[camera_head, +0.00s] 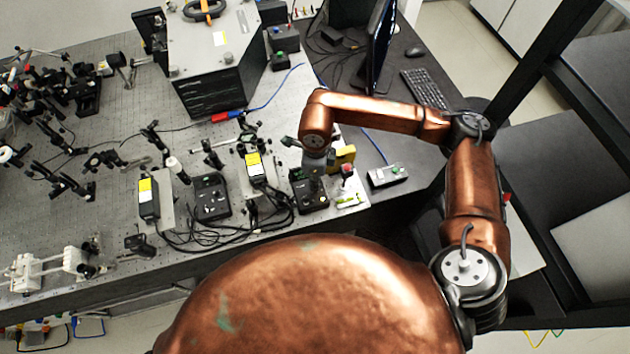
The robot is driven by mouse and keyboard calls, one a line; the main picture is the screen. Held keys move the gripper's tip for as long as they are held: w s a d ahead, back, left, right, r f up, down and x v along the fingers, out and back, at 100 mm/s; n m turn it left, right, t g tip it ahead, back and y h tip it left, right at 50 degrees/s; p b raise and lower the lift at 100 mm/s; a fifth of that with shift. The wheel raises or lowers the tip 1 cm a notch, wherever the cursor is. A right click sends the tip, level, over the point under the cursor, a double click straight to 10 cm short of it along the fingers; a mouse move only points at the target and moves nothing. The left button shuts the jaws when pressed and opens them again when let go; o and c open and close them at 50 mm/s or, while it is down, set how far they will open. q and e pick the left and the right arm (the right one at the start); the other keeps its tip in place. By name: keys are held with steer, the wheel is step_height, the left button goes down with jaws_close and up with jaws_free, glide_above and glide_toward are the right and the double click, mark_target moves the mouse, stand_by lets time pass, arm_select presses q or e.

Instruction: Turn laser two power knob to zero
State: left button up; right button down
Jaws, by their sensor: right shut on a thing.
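A black laser control box (309,199) sits near the front edge of the optical bench. My right gripper (314,182) points down onto its top and is shut on the box's power knob, which the fingers mostly hide. I cannot read the knob's setting or any label. A second black control box (211,198) sits to the left. Two laser heads with yellow labels stand nearby, one at the left (149,199) and one between the boxes (256,170). My left gripper is not in view.
A red button on a small stand (347,170) and a yellow block (342,157) are close to the right of my gripper. Black cables (215,241) loop along the front edge. Optics mounts crowd the left.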

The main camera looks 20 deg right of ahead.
stand_by(0.4)
steer(key=c, duration=1.9)
jaws_free()
step_height(320, 180, up, 12)
